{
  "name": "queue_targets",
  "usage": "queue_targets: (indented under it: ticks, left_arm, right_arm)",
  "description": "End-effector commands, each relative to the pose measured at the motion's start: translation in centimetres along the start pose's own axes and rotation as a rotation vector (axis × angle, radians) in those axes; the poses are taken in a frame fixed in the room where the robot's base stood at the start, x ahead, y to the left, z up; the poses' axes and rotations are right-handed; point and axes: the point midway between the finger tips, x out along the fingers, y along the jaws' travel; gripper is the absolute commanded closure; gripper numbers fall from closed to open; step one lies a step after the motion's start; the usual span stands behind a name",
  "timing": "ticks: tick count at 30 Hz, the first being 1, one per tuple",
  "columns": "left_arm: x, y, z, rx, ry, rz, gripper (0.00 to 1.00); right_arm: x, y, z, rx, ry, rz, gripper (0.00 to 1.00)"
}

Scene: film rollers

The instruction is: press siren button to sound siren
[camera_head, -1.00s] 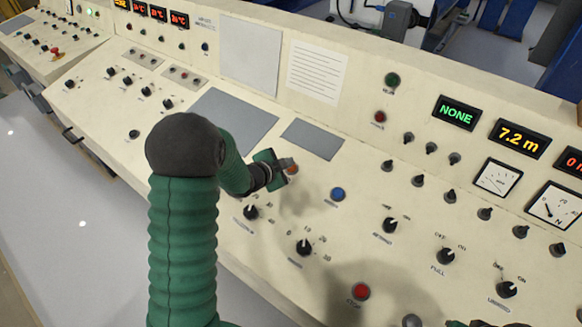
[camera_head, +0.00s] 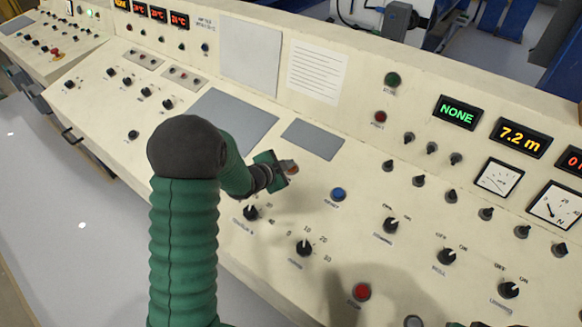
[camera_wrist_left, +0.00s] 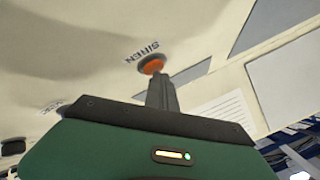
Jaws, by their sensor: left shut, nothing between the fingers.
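The siren button (camera_wrist_left: 151,64) is a round orange-red button on the cream console, with the word SIREN printed beside it in the left wrist view. In the head view the button (camera_head: 293,168) shows only partly behind my left gripper (camera_head: 283,173). My left gripper is shut and empty. In the left wrist view its closed fingertips (camera_wrist_left: 157,77) are at the button's edge and overlap it; whether they touch or press it I cannot tell. My right gripper is not clearly seen.
A blue button (camera_head: 338,194) and a black knob (camera_head: 251,212) lie near the siren button. A red button (camera_head: 361,291) is lower on the panel. Grey blank plates (camera_head: 313,139) lie behind. A small dark sliver at the bottom edge is unclear.

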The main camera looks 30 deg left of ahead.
Motion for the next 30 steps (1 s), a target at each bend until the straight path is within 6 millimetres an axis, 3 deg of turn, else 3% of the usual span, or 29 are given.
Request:
queue_targets:
  ticks: [30]
  left_arm:
    - [-1.3, -1.0, -0.9, 0.0, -0.001, 0.001, 1.0]
  right_arm:
    - [-1.6, 0.0, -0.4, 0.0, 0.0, 0.0, 0.45]
